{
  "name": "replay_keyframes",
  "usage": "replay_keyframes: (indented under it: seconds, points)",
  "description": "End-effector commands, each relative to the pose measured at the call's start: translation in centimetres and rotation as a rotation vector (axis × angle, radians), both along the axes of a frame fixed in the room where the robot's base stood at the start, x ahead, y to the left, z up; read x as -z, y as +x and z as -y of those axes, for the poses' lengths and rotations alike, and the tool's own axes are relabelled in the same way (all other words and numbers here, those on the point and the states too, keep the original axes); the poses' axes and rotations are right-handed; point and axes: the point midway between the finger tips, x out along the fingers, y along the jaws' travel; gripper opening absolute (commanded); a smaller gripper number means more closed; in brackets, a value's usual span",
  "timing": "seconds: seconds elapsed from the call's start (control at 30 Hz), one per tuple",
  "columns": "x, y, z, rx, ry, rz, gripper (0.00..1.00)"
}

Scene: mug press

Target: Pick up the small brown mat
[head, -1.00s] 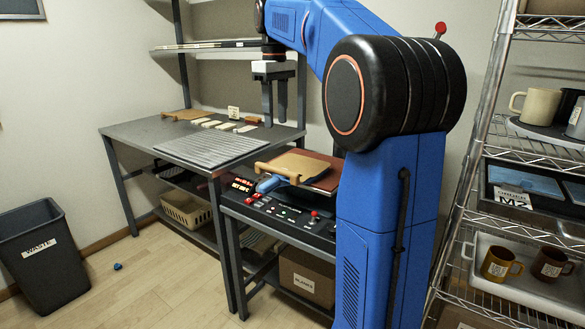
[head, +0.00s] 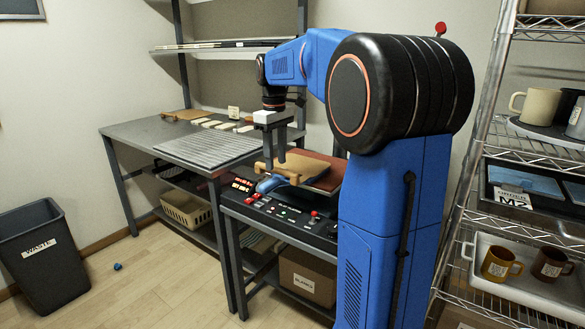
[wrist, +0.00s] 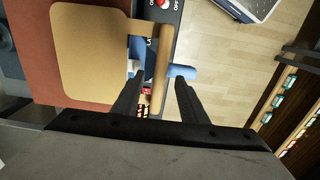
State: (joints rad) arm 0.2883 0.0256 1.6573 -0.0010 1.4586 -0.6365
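A small tan-brown mat (head: 318,176) with a wooden bar handle (head: 279,172) along its front edge lies on a reddish-brown surface of the press. It also shows in the wrist view (wrist: 90,50), its handle (wrist: 161,62) running up and down the picture. My gripper (head: 275,162) points down at the handle. In the wrist view my gripper (wrist: 160,86) is open, one finger on each side of the handle, with gaps visible. I cannot tell how far the fingertips reach below the bar. Another tan board (head: 184,115) lies at the back of the bench.
The press panel has red buttons (head: 254,196) and a blue lever (head: 268,185) beneath the handle. A ribbed grey mat (head: 212,146) covers the bench to the left. A wire shelf (head: 495,140) with mugs stands at right, and a waste bin (head: 42,250) at far left.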

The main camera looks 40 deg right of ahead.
Motion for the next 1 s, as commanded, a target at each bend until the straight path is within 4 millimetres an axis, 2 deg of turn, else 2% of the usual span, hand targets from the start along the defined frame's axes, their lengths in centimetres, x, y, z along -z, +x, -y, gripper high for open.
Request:
replay_keyframes:
  seconds: [0.1,0.2,0.47,0.6,0.63,1.0]
  points:
    - [1.4,0.0,0.0,0.000,0.001,-0.001,0.39]
    - [2.0,0.0,0.0,0.000,0.000,0.000,0.39]
    - [2.1,0.0,0.0,0.000,-0.001,0.001,0.39]
    - [2.1,0.0,0.0,0.000,-0.001,0.001,0.06]
    - [2.1,0.0,0.0,0.000,-0.001,0.001,0.00]
    - [1.7,0.0,0.0,0.000,-0.001,0.001,0.00]
